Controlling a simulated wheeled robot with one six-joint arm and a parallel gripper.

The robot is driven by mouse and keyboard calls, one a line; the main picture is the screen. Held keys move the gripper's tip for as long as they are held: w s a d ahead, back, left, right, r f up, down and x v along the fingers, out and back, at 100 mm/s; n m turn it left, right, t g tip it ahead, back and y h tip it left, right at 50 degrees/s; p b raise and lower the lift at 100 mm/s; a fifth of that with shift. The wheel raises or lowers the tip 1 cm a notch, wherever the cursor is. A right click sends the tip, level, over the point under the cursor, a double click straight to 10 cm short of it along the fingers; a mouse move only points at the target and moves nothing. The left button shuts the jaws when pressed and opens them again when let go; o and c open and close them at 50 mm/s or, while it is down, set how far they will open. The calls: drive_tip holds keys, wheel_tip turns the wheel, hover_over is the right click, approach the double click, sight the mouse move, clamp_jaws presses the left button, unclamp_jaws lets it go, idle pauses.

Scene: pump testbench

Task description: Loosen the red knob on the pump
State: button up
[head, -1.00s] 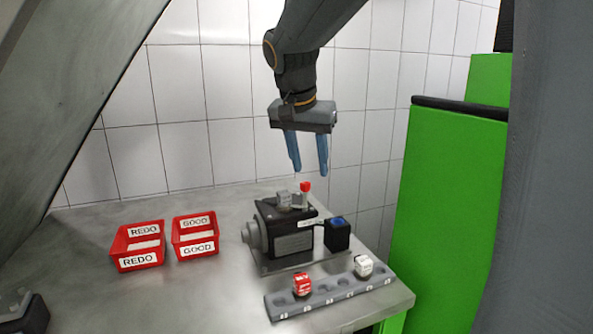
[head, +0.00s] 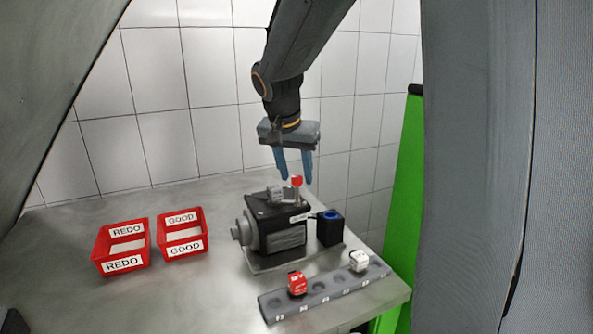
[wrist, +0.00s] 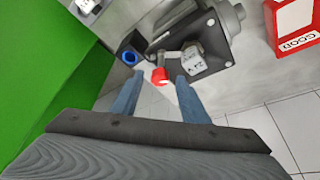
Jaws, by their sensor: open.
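The red knob (head: 297,181) sits on top of a short grey fitting on the dark pump (head: 278,228), which stands on the metal table. My gripper (head: 294,182) is open, pointing down, with its blue fingers at about the knob's height in the head view. In the wrist view the red knob (wrist: 159,75) shows between and beyond the tips of my open gripper (wrist: 157,78). Nothing is held. Whether a finger touches the knob I cannot tell. A pale block with writing (wrist: 193,58) sits beside the knob on the pump.
A black box with a blue top (head: 330,228) stands right of the pump. A grey rack (head: 320,289) in front holds a red and a white part. Red REDO (head: 122,246) and GOOD (head: 181,233) bins stand left. A green panel (head: 402,190) rises at the right.

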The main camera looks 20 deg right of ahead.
drive_tip(key=shift+d+f, duration=0.1)
drive_tip(key=shift+f, duration=0.05)
drive_tip(key=c, duration=1)
